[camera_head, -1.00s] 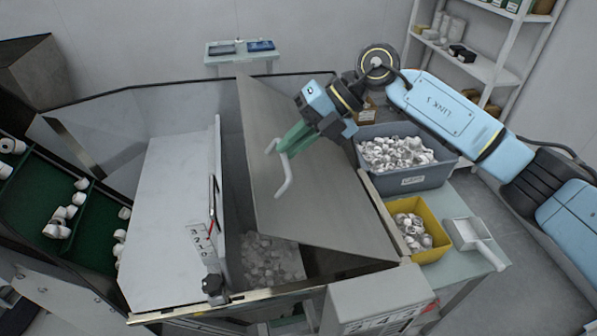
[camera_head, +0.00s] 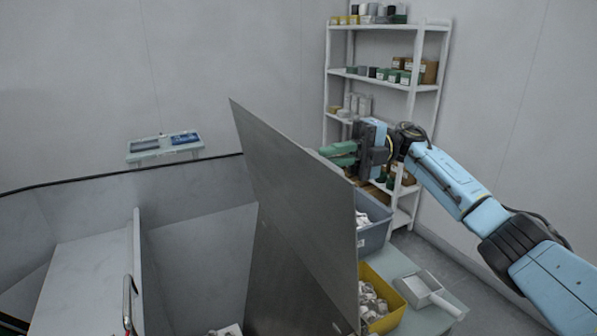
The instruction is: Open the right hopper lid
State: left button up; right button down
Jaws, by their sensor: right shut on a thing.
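The right hopper lid (camera_head: 300,200) is a grey metal panel standing steeply raised in the middle of the view, with the hopper (camera_head: 200,265) open to its left. My right gripper (camera_head: 328,152) is at the far right side of the lid, near its upper part. It is shut on the lid's handle, but the handle and the fingertips are largely hidden behind the panel. The left hopper lid (camera_head: 85,285) lies closed, with its own handle (camera_head: 128,303) at the lower left. My left gripper is not in view.
A grey bin (camera_head: 374,236) and a yellow bin (camera_head: 392,318) of white parts stand right of the lid, beside a white scoop (camera_head: 425,288). A shelf rack (camera_head: 412,110) stands behind my right arm. A small table (camera_head: 165,147) is at the back wall.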

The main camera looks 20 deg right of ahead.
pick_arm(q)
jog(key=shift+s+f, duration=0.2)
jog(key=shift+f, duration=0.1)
pick_arm(e)
jog(key=shift+d+y, duration=0.3)
jog(key=shift+d, duration=0.45)
jog(key=shift+w, duration=0.1)
jog(key=c, duration=1.5)
grip_release()
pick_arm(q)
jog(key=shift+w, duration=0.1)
